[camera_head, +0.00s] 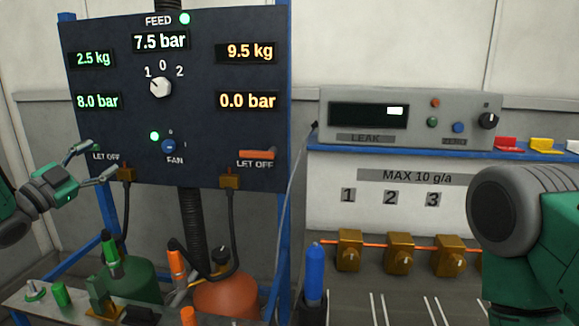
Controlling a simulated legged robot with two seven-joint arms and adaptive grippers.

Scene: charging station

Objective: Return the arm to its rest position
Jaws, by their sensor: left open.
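My left gripper (98,161) is at the left of the head view, with its two fingers spread apart and nothing between them. Its fingertips are close to the lower left of the dark control panel (205,110), by the LET OFF label; I cannot tell whether they touch it. My right arm's green and grey links fill the lower right, and its gripper is out of the picture. The panel's feed knob (160,87) points toward 1. The fan knob (169,146) has a lit green lamp beside it.
A leak meter (410,118) stands on a blue-edged shelf at the right. Several brass valves (349,250) sit on an orange pipe below. Green (135,283) and orange (226,298) cylinders stand below the panel. A blue-capped tool (315,270) stands upright at the front. Hoses hang from the panel.

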